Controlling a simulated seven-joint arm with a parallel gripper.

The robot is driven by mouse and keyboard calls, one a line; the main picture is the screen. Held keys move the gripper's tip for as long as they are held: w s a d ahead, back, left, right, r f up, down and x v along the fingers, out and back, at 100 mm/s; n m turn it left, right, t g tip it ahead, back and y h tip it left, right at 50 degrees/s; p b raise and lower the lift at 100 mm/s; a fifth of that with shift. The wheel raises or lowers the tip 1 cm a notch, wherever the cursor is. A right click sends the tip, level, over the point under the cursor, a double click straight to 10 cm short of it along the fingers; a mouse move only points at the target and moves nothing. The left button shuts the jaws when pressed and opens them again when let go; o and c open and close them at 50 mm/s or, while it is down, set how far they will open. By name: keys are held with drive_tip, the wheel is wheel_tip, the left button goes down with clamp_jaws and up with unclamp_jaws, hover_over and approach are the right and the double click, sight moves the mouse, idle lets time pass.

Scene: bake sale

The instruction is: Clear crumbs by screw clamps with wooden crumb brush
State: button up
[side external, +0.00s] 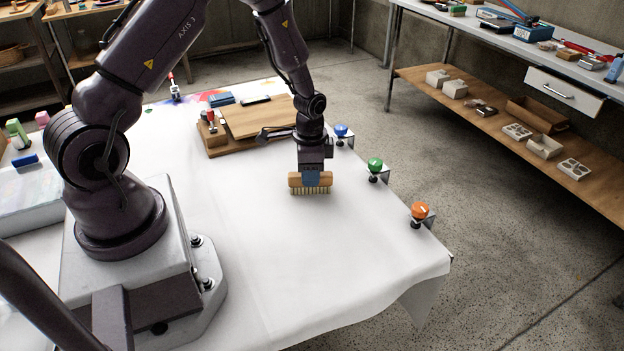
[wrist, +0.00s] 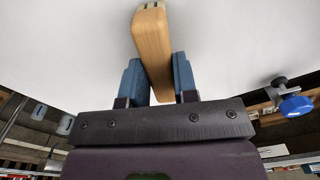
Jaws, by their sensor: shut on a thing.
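My gripper (side external: 312,177) is shut on the wooden crumb brush (side external: 295,181). The brush is level, with its pale bristles pointing down at the white-covered table (side external: 270,260); I cannot tell whether they touch the cloth. In the wrist view the brush's wooden back (wrist: 152,45) sits between the two blue finger pads (wrist: 157,82). Three screw clamps stand along the table's right edge: one with a blue knob (side external: 341,131), one with a green knob (side external: 375,164) and one with an orange knob (side external: 419,210). The blue knob also shows in the wrist view (wrist: 295,105). I see no crumbs clearly.
Wooden boards (side external: 258,117) with a red-handled clamp (side external: 211,118) lie behind the brush. The cloth in front of the brush is clear. A side bench (side external: 560,50) with a lower shelf stands beyond the floor gap at right.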

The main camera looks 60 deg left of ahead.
drive_tip(key=shift+w+a, duration=0.4)
drive_tip(key=shift+a, duration=0.95)
drive_tip(key=shift+w+a, duration=0.4)
drive_tip(key=shift+a, duration=0.95)
drive_tip(key=shift+w+a, duration=0.4)
drive_tip(key=shift+a, duration=0.95)
drive_tip(key=shift+d, duration=8)
wheel_tip(320, 180, up, 8)
drive_tip(key=shift+r, duration=0.2)
